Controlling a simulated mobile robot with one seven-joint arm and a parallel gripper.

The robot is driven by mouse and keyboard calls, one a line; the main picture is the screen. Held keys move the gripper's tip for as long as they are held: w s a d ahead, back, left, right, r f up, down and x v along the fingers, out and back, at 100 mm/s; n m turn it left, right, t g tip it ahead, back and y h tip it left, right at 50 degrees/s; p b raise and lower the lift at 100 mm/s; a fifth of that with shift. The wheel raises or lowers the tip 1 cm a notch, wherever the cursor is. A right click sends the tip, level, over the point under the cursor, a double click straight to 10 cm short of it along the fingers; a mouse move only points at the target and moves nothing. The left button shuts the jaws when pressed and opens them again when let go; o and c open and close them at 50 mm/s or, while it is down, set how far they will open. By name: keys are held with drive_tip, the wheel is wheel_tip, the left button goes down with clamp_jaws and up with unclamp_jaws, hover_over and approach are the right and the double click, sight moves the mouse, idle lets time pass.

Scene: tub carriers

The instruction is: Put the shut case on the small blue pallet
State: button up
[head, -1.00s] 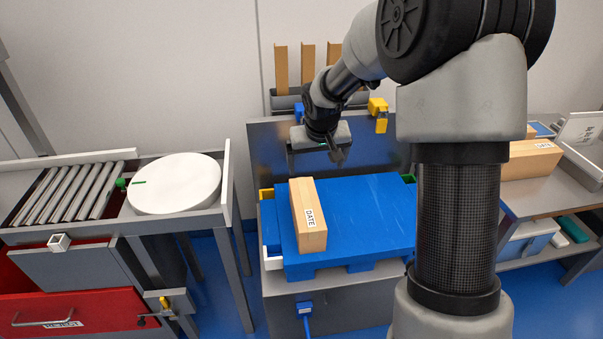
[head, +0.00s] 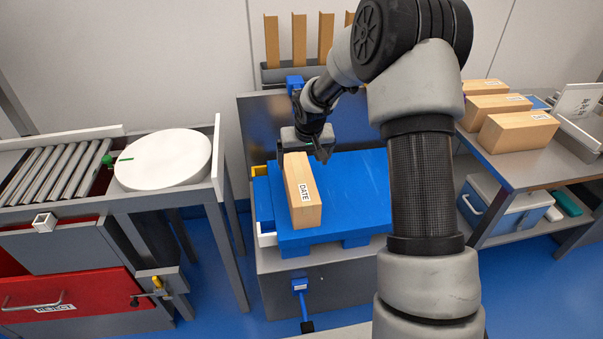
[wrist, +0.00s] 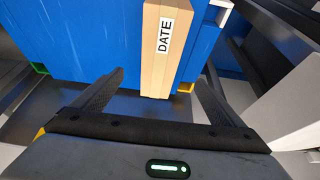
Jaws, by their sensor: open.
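A tan shut case (head: 301,190) with a white DATE label lies on the left side of the small blue pallet (head: 352,195). It also shows in the wrist view (wrist: 158,70), on the blue pallet top (wrist: 85,38). My gripper (head: 303,154) is over the far end of the case, fingers apart. In the wrist view, my gripper (wrist: 163,75) has one finger to each side of the case's near end, with nothing gripped. I cannot tell how high the fingertips are above the case.
Several tan cases (head: 518,130) stand on the right bench, with a cool box (head: 507,205) below. A white turntable (head: 163,160) and rollers (head: 58,172) are at left, above a red REJECT drawer (head: 62,292). A grey panel (head: 258,125) stands behind the pallet.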

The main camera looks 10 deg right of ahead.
sight(301, 182)
drive_tip(key=b+x, duration=0.3)
drive_tip(key=x, duration=1.3)
drive_tip(key=shift+s+f+b, duration=0.1)
drive_tip(key=shift+f+b, duration=0.05)
drive_tip(key=shift+b, duration=0.15)
drive_tip(key=c, duration=2.2)
drive_tip(key=shift+o, duration=0.2)
drive_tip(key=shift+d, duration=0.15)
